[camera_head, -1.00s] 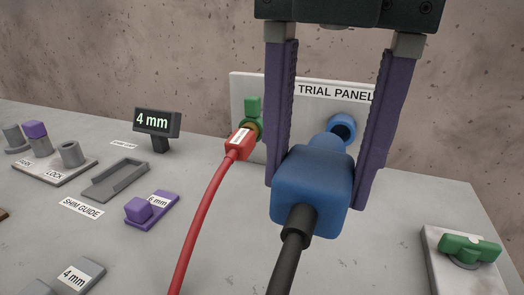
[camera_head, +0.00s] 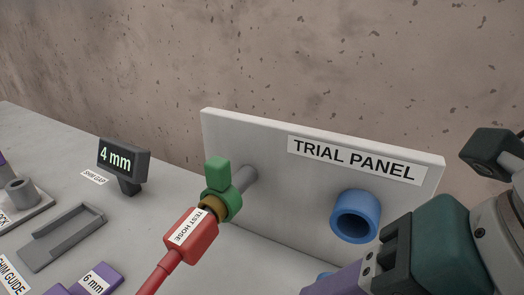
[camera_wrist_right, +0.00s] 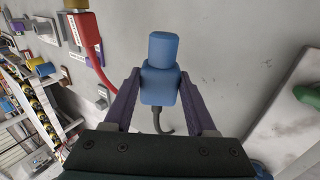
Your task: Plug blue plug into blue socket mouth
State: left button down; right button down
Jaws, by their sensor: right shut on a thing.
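The blue socket mouth (camera_head: 355,216) is a short round tube on the front of the white trial panel (camera_head: 275,205), below its label. Its opening is empty. My right gripper (camera_wrist_right: 160,76) is shut on the blue plug (camera_wrist_right: 161,84), with one purple finger on each side. The plug's round nose points away from the gripper, and a dark cable trails from its back. My left gripper is not in view.
A red test hose (camera_head: 190,236) joins a green-handled valve (camera_head: 219,190) on the panel, left of the socket. A 4 mm display (camera_head: 123,165), a grey tray (camera_head: 62,236) and a purple 6 mm block (camera_head: 97,279) lie further left.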

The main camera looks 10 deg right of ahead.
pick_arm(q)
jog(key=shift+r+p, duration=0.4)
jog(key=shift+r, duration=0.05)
pick_arm(e)
jog(key=shift+r, duration=0.2)
jog(key=shift+w+d+f, duration=0.15)
jog(key=shift+w+d, duration=0.05)
jog(key=shift+w, duration=0.05)
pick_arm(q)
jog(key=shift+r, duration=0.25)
pick_arm(e)
jog(key=shift+w+d, duration=0.5)
jog(key=shift+w, duration=0.25)
jog(key=shift+w+d, duration=0.5)
jog(key=shift+w, duration=0.25)
jog(key=shift+w+d, duration=0.5)
jog(key=shift+w, duration=0.25)
pick_arm(q)
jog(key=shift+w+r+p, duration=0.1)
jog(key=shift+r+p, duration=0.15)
jog(key=shift+p, duration=0.25)
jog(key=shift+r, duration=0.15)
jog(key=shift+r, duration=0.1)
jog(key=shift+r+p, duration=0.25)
jog(key=shift+p, duration=0.2)
